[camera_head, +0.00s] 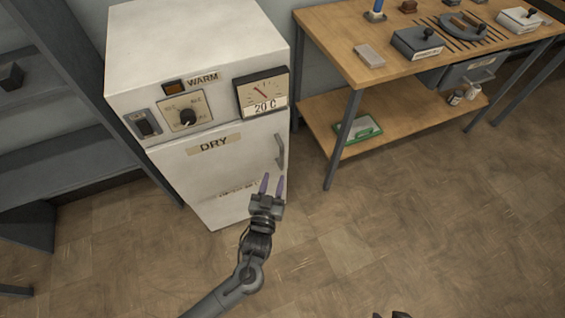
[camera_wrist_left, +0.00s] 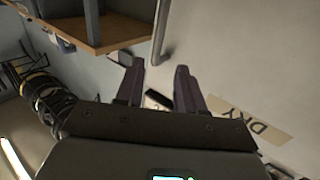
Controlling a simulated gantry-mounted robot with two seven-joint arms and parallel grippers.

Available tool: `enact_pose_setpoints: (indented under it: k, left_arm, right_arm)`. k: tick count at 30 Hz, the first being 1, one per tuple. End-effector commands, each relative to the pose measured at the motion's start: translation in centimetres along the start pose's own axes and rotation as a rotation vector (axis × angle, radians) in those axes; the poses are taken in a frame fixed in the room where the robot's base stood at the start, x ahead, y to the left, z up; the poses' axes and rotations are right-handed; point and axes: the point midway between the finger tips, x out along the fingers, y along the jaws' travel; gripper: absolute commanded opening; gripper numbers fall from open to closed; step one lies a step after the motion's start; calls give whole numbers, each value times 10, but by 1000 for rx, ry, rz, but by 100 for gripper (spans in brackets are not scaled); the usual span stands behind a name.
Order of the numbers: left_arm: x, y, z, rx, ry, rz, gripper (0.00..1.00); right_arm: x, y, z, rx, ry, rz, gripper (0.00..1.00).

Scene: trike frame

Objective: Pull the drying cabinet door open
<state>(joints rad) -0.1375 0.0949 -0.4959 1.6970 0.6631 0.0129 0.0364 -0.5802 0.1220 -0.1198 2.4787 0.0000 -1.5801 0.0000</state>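The drying cabinet (camera_head: 200,40) is a white box with a closed front door (camera_head: 235,165) marked DRY. A grey vertical bar handle (camera_head: 280,150) sits at the door's right edge. It also shows in the left wrist view (camera_wrist_left: 162,30), beyond the fingertips. My left gripper (camera_head: 273,182) is in front of the door, just below the handle in the head view. Its two purple-grey fingers are apart with nothing between them, and they also show in the left wrist view (camera_wrist_left: 158,68). Dark tips at the bottom edge look like my right gripper (camera_head: 391,315), mostly out of frame.
A wooden workbench (camera_head: 335,45) with a lower shelf (camera_head: 390,120) stands right of the cabinet, holding boxes and tools. A dark shelf unit (camera_head: 60,140) stands at the left. The floor (camera_head: 400,220) in front is clear.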

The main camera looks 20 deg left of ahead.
Motion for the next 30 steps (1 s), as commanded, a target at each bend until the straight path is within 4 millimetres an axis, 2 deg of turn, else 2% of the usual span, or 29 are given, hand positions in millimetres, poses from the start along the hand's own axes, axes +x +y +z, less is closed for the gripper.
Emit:
enact_pose_setpoints:
  k: [1, 8, 21, 30]
  left_arm:
    - [2, 0, 6, -1, 4, 0, 38]
    - [18, 1, 6, -2, 10, 0, 38]
    - [86, 0, 6, -2, 10, -1, 38]
    - [109, 1, 5, -2, 8, 1, 38]
  right_arm:
    - [8, 0, 2, -1, 0, 0, 43]
    - [16, -1, 5, -1, 2, 0, 43]
    - [44, -2, 14, -1, 2, 0, 43]
    - [53, -2, 17, 1, 1, -1, 43]
